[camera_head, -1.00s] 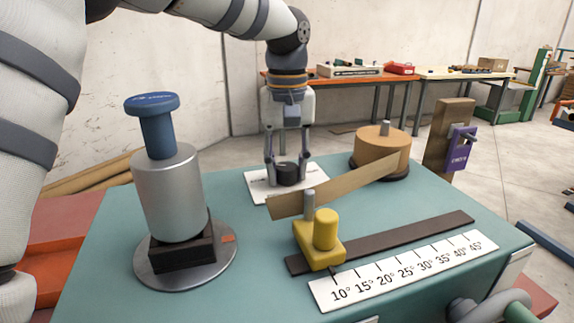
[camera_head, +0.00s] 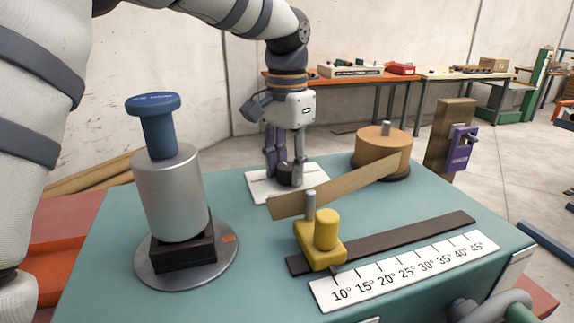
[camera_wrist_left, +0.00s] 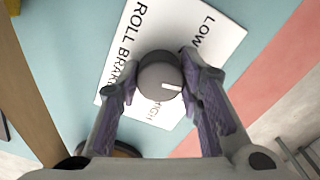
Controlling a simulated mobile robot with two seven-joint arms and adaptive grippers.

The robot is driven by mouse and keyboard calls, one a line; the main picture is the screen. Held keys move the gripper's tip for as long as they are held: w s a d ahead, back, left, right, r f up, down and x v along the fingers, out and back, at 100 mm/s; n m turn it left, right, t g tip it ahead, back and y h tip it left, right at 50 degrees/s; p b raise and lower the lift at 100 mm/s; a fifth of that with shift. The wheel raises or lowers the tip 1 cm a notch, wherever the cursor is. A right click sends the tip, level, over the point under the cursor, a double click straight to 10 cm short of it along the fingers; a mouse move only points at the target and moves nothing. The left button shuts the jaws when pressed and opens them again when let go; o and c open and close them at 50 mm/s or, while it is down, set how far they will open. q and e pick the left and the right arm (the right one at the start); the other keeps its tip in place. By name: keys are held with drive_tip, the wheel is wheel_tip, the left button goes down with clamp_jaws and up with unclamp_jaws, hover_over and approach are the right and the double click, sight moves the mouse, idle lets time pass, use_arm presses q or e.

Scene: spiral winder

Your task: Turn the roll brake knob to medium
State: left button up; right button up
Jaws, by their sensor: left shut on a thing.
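The roll brake knob (camera_head: 285,178) is a dark round knob on a white label plate (camera_head: 257,191) at the back of the teal table. In the left wrist view the knob (camera_wrist_left: 158,72) shows a white pointer mark facing right, toward a finger. The plate (camera_wrist_left: 215,40) reads "ROLL BRAKE", "LOW" and part of a word ending "IGH". The mark lies between LOW and that word; any label there is hidden by the finger. My left gripper (camera_head: 285,176) points down and is shut on the knob, one finger on each side. My right gripper is out of view.
A tan strip (camera_head: 340,186) runs from a brown roll (camera_head: 380,150) to a post beside a yellow block (camera_head: 325,232). A metal cylinder with a blue knob (camera_head: 168,190) stands at front left. An angle scale (camera_head: 405,272) lies at front right.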

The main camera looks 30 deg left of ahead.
sight(287, 166)
use_arm(q)
drive_tip(key=shift+m, duration=1)
drive_tip(key=o, duration=1.2)
drive_tip(key=shift+c, duration=0.2)
wheel_tip(287, 166, up, 12)
